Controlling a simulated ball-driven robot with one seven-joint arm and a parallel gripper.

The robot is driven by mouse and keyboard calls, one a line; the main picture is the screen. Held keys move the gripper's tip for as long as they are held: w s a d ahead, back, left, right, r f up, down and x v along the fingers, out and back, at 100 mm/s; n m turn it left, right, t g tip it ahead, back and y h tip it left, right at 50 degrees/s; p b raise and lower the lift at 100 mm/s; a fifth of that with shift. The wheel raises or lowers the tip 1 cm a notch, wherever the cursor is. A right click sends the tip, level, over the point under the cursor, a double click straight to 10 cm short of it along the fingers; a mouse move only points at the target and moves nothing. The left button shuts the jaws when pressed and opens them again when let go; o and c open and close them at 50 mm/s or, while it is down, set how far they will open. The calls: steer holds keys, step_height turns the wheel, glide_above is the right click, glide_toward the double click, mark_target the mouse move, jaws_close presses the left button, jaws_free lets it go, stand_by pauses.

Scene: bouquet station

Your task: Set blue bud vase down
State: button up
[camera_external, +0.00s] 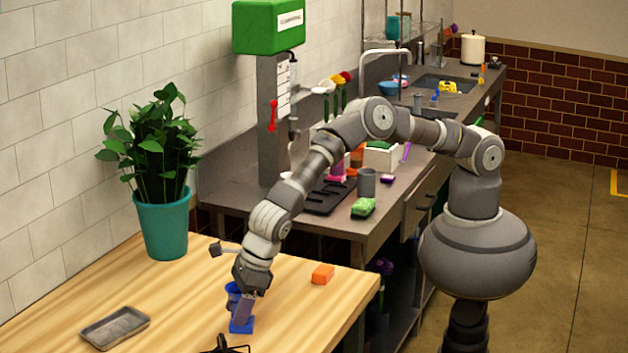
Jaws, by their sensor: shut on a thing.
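The blue bud vase (242,325) is at the front of the wooden table, below the end of my arm. Its bright blue squarish foot shows, with a duller violet-blue body above it. My gripper (246,294) points down and is shut on the upper part of the vase, which the fingers and wrist partly hide. The vase looks close to upright, with its foot at or very near the tabletop; I cannot tell whether it touches.
An orange block (322,274) lies to the right. A grey metal tray (114,328) lies to the left, and a dark object (226,346) at the front edge. A potted plant (164,225) stands behind.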

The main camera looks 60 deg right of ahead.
steer(key=shift+r, duration=0.1)
steer(key=o, duration=1.3)
